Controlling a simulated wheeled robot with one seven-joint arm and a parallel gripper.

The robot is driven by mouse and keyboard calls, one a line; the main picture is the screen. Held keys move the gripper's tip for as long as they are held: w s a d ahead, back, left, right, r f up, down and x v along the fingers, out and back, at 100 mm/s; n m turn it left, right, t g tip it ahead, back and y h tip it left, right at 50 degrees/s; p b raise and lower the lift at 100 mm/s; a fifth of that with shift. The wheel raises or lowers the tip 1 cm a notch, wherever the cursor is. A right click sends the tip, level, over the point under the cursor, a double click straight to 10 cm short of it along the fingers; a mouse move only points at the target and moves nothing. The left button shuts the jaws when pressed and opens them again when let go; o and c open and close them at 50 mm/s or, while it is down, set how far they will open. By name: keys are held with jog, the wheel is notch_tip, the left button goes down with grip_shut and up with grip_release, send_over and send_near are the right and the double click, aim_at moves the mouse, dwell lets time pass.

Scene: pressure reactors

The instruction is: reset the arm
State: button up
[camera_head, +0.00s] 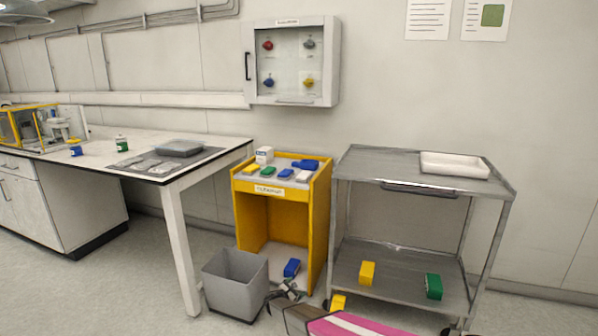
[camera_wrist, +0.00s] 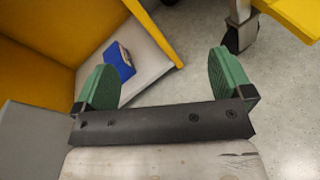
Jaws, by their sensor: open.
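My gripper (camera_head: 287,291) is low in front of the yellow cabinet (camera_head: 241,216), close to the grey bin's right side. In the wrist view my gripper (camera_wrist: 164,78) shows two green fingers spread wide with nothing between them. A blue box (camera_head: 291,268) lies on the cabinet's bottom shelf, just beyond my gripper. The blue box also shows in the wrist view (camera_wrist: 119,62), ahead of the left finger and apart from it. My arm comes in from the bottom of the head view.
A grey bin (camera_head: 233,284) stands left of my gripper. A metal cart (camera_head: 352,166) on wheels stands to the right, holding a white tray (camera_head: 454,165), a yellow box (camera_head: 367,273) and a green box (camera_head: 433,286). Another yellow box (camera_head: 338,302) is near its left wheel. A bench (camera_head: 218,147) stands left.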

jog(key=s+d+r+m+g, duration=0.9)
jog(key=s+d+r+m, duration=0.3)
jog(key=s+d+r, duration=0.4)
jog(key=s+d+r+m+g+y, duration=0.1)
jog(key=s+d+r+m+y, duration=0.1)
jog(key=s+r+m+y, duration=0.2)
jog(key=s+d+r+m+g+y, duration=0.2)
jog(key=s+r+m+y, duration=0.3)
jog(key=s+r, duration=0.8)
jog(key=s+d+m, duration=0.1)
jog(key=s+m, duration=0.1)
jog(key=s, duration=0.2)
jog(key=shift+m+y, duration=0.3)
jog(key=shift+m, duration=0.1)
